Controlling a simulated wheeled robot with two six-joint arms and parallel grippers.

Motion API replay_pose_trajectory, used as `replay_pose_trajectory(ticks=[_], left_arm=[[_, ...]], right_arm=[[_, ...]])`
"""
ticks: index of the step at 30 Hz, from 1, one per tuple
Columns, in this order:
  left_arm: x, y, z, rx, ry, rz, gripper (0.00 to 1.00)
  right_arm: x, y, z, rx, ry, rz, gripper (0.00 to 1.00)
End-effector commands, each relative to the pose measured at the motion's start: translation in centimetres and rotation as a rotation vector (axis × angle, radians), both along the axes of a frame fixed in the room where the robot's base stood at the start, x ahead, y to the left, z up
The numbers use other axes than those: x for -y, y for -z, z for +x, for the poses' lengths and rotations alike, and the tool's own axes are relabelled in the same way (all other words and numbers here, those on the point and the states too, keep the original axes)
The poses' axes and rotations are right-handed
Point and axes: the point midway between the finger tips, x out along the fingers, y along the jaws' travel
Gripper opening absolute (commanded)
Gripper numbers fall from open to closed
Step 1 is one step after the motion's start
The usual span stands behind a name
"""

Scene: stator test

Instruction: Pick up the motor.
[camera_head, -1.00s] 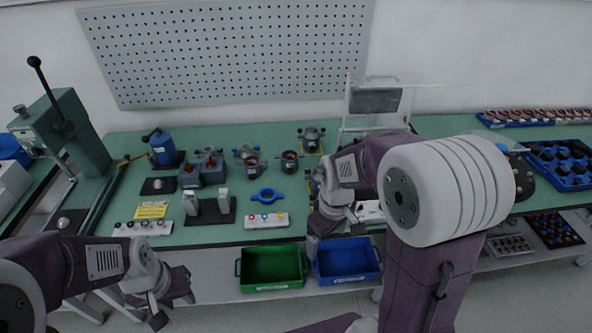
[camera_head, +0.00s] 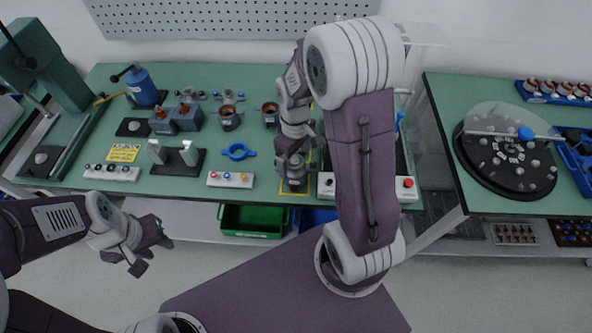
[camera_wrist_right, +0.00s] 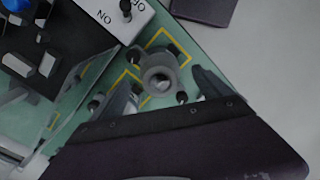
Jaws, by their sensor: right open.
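The motor, a grey round body with a central shaft (camera_wrist_right: 160,78), stands on the green bench inside a yellow square outline in the right wrist view. In the head view it sits near the bench's front edge, mostly hidden under my right gripper (camera_head: 291,170). In the wrist view my right gripper (camera_wrist_right: 164,92) is open, with one finger on each side of the motor; whether they touch it I cannot tell. My left gripper (camera_head: 156,258) is open and empty, in front of the bench over the floor.
A white switch box (camera_wrist_right: 112,18) stands close to the motor; its red button (camera_head: 407,183) shows in the head view. A button strip (camera_head: 230,180), a blue ring (camera_head: 238,151) and a black block stand (camera_head: 178,160) lie to the left. A green bin (camera_head: 252,220) hangs below the bench edge.

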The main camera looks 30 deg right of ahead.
Motion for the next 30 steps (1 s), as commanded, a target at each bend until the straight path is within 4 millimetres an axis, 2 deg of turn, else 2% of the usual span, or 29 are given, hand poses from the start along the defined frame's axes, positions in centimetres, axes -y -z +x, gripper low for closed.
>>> replay_pose_trajectory(ticks=[2, 9, 17, 27, 30], left_arm=[[0.0, 0.0, 0.0, 0.0, 0.0, 0.0, 0.36], [0.0, 0.3, 0.0, 0.0, 0.0, 0.0, 0.36], [0.0, 0.3, 0.0, 0.0, 0.0, 0.0, 0.36], [0.0, 0.3, 0.0, 0.0, 0.0, 0.0, 0.36], [0.0, 0.3, 0.0, 0.0, 0.0, 0.0, 0.36]], right_arm=[[0.1, 0.6, 0.0, -0.001, 0.0, 0.0, 0.89], [0.3, 4.7, -0.1, -0.004, 0.001, 0.001, 0.89], [0.3, 5.1, 0.0, 0.001, 0.0, 0.0, 0.89], [0.3, 5.1, 0.0, 0.001, 0.0, 0.0, 0.0], [0.3, 5.1, 0.0, 0.004, 0.0, -0.001, 0.0]])
